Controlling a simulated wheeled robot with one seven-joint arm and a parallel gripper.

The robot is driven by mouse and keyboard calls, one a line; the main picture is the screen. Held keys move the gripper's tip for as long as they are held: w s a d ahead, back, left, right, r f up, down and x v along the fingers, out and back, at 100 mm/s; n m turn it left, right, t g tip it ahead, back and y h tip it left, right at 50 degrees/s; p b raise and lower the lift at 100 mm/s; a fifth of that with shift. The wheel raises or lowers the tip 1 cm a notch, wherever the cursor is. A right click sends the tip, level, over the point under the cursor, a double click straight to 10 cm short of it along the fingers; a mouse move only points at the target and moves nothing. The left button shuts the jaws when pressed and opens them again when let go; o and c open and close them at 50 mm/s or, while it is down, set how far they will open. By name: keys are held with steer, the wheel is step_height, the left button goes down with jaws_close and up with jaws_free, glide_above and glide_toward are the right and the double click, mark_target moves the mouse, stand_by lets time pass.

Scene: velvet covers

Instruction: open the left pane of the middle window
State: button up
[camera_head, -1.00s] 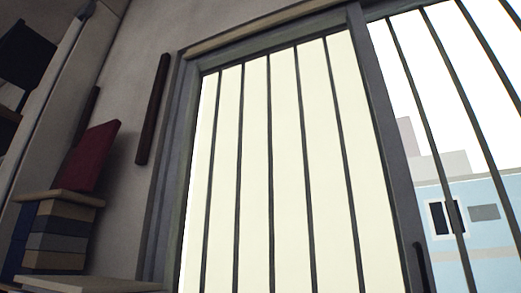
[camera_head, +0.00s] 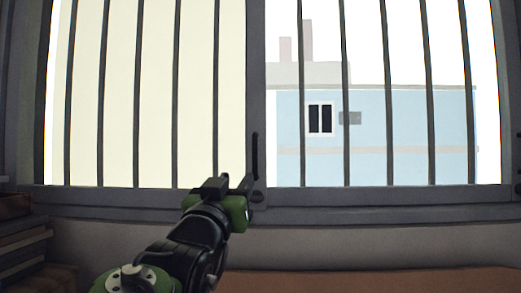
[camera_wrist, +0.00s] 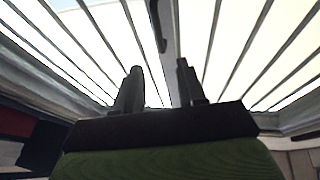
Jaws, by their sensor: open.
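The window fills the head view, with dark vertical bars across it. Its left pane (camera_head: 120,100) is cream, with a narrow white strip along its left edge. The central upright (camera_head: 257,80) carries a slim dark handle (camera_head: 255,155). My gripper (camera_head: 228,184) is low in front of the window, just left of and below the handle. In the wrist view, my gripper (camera_wrist: 159,82) is open, its two fingers apart with nothing between them. The central upright (camera_wrist: 169,50) and the dark handle (camera_wrist: 156,22) appear beyond the fingers. I see no contact with the handle.
The right side of the window shows a pale blue building (camera_head: 400,130) outside. A grey sill (camera_head: 400,213) runs under the window. A reddish-brown surface (camera_head: 370,281) lies below it. Stacked books or boxes (camera_head: 22,245) stand at the lower left.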

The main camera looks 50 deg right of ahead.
mark_target(254, 150)
steer(key=shift+g+h, duration=0.3)
steer(key=p+x, duration=0.2)
steer(key=x, duration=0.3)
steer(key=p+x, duration=0.2)
steer(key=x, duration=0.2)
steer(key=r+p+x, duration=0.1)
steer(key=p+x, duration=0.1)
steer(key=x, duration=0.3)
steer(key=shift+w+r+p, duration=0.15)
steer(key=shift+w+p, duration=0.1)
steer(key=shift+p, duration=0.05)
steer(key=shift+w+d, duration=0.15)
steer(key=shift+d, duration=0.4)
steer(key=shift+a, duration=0.15)
steer(key=shift+c, duration=0.7)
jaws_close()
